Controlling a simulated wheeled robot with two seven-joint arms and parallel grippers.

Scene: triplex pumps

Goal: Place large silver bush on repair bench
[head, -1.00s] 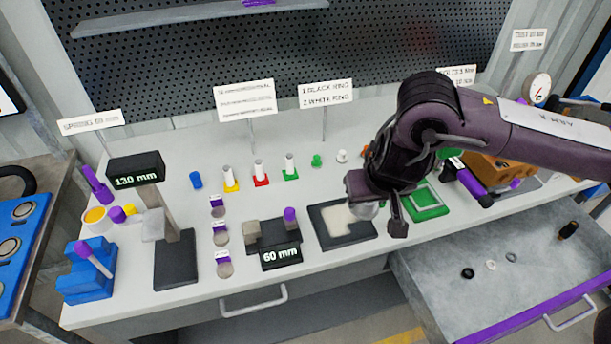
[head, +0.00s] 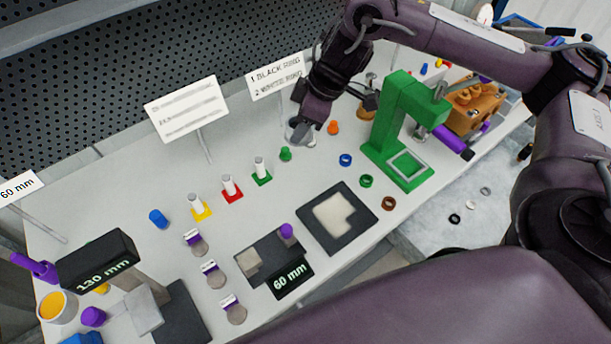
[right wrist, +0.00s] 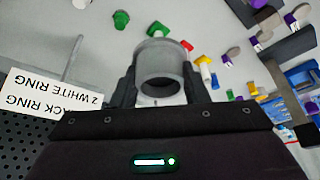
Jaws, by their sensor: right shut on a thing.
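My right gripper (head: 301,136) is shut on the large silver bush (head: 297,128), low over the back of the white bench (head: 130,195). In the right wrist view the bush (right wrist: 160,72) is a hollow grey cylinder between the two fingers (right wrist: 160,85), its open end facing the camera. I cannot tell whether the bush touches the bench top. A green part (head: 285,154) stands just in front of it and an orange part (head: 333,127) is to its right. My left gripper is not in view.
A green press (head: 398,125) stands to the right. A dark pad (head: 365,209) with a pale patch and a 60 mm gauge (head: 290,278) are at the front. Sign cards (head: 186,108) rise behind. Several small coloured rings and pins stand around; bench left of the press is partly clear.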

